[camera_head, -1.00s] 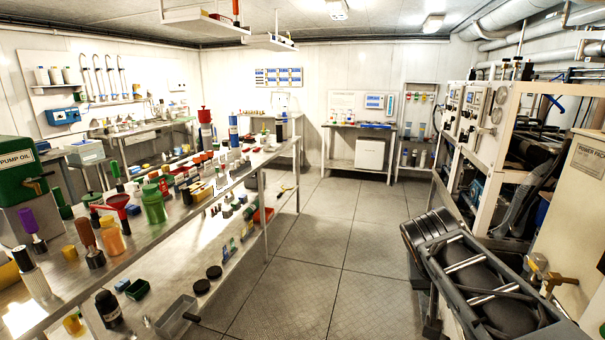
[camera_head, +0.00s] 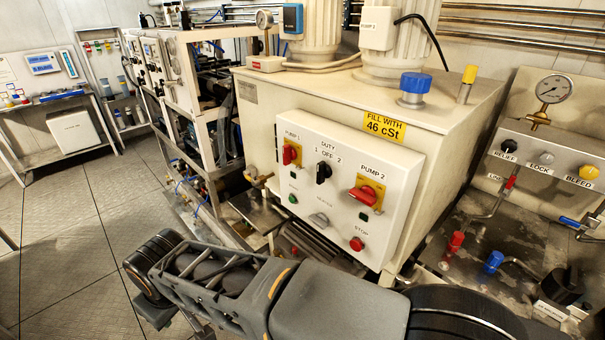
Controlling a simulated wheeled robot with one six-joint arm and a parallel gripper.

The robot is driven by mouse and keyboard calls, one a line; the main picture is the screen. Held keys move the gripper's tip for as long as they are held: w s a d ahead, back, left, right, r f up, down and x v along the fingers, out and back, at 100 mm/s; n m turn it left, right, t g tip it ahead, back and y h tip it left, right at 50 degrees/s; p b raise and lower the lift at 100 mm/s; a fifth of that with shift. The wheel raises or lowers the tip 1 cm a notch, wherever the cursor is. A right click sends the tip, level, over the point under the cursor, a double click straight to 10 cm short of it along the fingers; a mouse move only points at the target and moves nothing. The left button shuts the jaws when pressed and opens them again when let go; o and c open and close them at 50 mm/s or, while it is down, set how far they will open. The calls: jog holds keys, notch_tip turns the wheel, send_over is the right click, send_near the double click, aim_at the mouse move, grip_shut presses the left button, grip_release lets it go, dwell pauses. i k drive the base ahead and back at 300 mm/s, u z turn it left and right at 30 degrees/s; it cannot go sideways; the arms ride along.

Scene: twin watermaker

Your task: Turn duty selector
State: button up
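The duty selector (camera_head: 323,172) is a small black knob on a white control panel (camera_head: 337,212). Above it are the marks DUTY, 1, OFF and 2. The knob looks about upright, below OFF, but it is too small to read its setting surely. The PUMP 1 red switch (camera_head: 290,154) is to its left and the larger PUMP 2 red switch (camera_head: 364,194) is to its right. My arm lies across the bottom of the view, in front of and below the panel. My gripper is not seen, and nothing touches the selector.
The panel is on a cream tank (camera_head: 450,120) with a blue cap (camera_head: 414,85). A red STOP button (camera_head: 357,244) is low on the panel. At right is a gauge (camera_head: 553,90) above a RELIEF, LOCK and BLEED block. A brass tap (camera_head: 258,178) stands left of the panel. Floor is free at left.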

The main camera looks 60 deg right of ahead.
aim_at(324, 171)
jog(key=z, duration=1.9)
jog(key=k, duration=0.25)
jog(key=z, duration=0.15)
jog(key=i, duration=0.35)
jog(key=z, duration=0.15)
jog(key=k, duration=1.1)
jog(key=u, duration=1.15)
jog(key=i, duration=0.5)
